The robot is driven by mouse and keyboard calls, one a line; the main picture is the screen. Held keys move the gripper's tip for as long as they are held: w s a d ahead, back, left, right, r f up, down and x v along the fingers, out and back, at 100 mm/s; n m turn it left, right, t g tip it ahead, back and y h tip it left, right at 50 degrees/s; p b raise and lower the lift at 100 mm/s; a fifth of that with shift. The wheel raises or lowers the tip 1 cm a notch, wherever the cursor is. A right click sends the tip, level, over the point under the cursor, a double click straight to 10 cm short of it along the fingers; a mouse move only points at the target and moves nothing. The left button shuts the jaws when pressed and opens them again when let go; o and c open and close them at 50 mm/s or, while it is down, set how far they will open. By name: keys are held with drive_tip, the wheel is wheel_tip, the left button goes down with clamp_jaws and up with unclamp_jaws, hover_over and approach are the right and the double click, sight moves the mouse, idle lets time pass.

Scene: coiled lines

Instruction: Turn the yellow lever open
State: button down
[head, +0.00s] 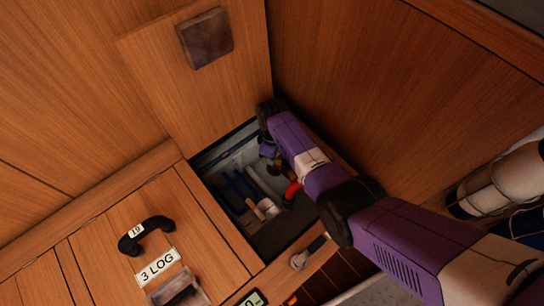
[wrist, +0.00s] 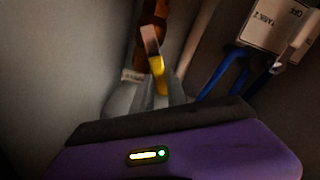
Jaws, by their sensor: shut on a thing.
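The yellow lever (wrist: 158,76) shows in the middle of the wrist view, with a pale pinkish end pointing up. My gripper (wrist: 160,95) is shut on the lever's lower part, with a grey finger on either side. In the head view my purple arm reaches down into an open wooden compartment (head: 268,238). There my gripper (head: 270,152) is small and partly hidden by my own arm, so the lever's angle is hard to read. A brown-orange pipe (wrist: 155,12) stands behind the lever.
Blue lines (wrist: 225,78) and a white tag (wrist: 272,25) are close on the right in the wrist view. A red part (head: 292,190) and white pipe (head: 263,184) lie in the compartment. Wooden walls surround the opening.

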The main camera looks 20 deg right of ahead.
drive_tip(key=c, duration=1.3)
unclamp_jaws()
drive_tip(key=shift+r, duration=0.1)
wheel_tip(320, 180, up, 8)
drive_tip(key=p, duration=0.4)
drive_tip(key=shift+f+p, duration=0.2)
drive_tip(key=shift+p, duration=0.15)
